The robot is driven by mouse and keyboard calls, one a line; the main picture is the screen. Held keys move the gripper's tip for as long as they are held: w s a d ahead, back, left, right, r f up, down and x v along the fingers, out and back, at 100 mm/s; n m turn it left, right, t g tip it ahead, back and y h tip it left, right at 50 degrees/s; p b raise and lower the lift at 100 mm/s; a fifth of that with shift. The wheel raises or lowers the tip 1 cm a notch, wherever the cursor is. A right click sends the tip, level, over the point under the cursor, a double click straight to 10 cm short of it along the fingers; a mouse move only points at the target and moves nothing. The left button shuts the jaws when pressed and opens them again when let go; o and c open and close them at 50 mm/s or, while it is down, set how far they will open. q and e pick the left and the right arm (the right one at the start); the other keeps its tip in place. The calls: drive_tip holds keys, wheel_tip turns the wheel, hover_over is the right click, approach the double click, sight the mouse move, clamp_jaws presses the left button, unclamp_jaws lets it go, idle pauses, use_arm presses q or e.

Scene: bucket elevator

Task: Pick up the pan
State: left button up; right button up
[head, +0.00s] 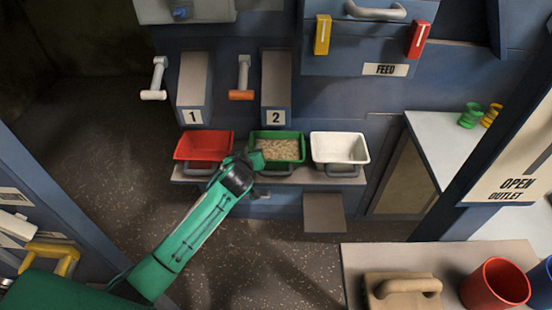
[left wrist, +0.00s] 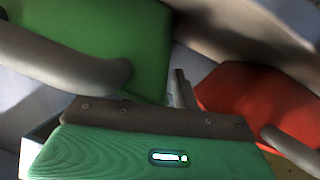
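A green pan (head: 256,147) holding pale, grain-like pieces stands on the ledge, between a red pan (head: 205,143) and a white pan (head: 340,147). Each has a grey handle at its front. My left gripper (head: 254,161) is at the green pan's front left corner, near its handle (head: 272,173). In the left wrist view the green pan (left wrist: 105,40) is upper left with its thick handle (left wrist: 60,60), and the red pan (left wrist: 255,95) is at right. A thin grey finger (left wrist: 182,88) points between them. Contact is not clear. My right gripper is out of view.
Chutes marked 1 (head: 193,90) and 2 (head: 276,85) hang above the pans, with a white lever (head: 155,78) and an orange-ended lever (head: 242,78). A table (head: 445,258) at front right bears a tan handled block (head: 402,290) and a red cup (head: 496,285).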

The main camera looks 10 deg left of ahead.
use_arm(q)
drive_tip(key=shift+w, duration=0.1)
clamp_jaws()
drive_tip(key=shift+f, duration=0.1)
idle(1.2)
